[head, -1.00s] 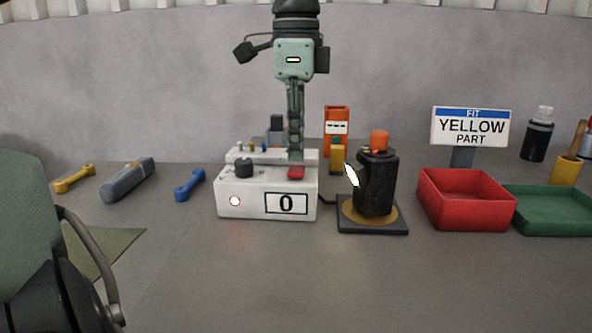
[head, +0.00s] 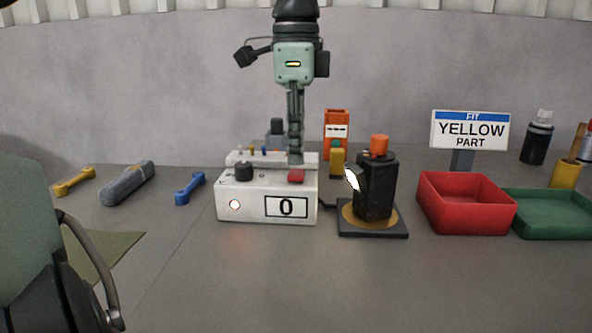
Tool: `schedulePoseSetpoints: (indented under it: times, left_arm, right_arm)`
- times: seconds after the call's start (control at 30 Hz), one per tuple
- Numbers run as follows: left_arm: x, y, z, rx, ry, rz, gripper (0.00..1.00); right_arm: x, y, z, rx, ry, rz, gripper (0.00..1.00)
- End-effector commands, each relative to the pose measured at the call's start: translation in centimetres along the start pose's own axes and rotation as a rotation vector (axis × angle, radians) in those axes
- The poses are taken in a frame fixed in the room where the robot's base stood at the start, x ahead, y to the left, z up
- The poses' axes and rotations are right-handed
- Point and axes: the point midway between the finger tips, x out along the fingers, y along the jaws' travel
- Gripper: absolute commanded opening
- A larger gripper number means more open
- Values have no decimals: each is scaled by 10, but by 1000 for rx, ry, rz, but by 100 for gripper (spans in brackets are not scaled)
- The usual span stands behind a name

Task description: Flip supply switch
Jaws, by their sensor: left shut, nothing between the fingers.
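The supply unit is a white box (head: 244,211) in the middle of the table, with a display (head: 286,207) reading 0 and a lit reddish lamp (head: 234,204) on its front. A red switch (head: 296,176) sits on the right of its top, beside a black knob (head: 243,171). My left gripper (head: 296,162) hangs straight down over the red switch, its fingers shut and empty. The fingertips are at or just behind the switch; I cannot tell whether they touch it. My right gripper is not in view.
A black device with an orange cap (head: 379,146) stands on a dark base right of the box. A red bin (head: 466,209), green tray (head: 557,216) and sign (head: 470,129) are further right. Wrenches and a grey tool (head: 128,184) lie left.

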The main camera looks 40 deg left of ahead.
Motion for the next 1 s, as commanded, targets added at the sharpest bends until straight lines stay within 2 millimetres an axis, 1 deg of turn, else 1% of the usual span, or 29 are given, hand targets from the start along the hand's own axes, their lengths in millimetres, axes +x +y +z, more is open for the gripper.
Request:
schedulePoseSetpoints:
  times: [0.33, 1.0]
  left_arm:
    - [1, 0, 0, 0, 0, 0, 0]
    - [10, 0, 0, 0, 0, 0, 0]
  right_arm:
    - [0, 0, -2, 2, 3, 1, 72]
    - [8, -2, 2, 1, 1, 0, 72]
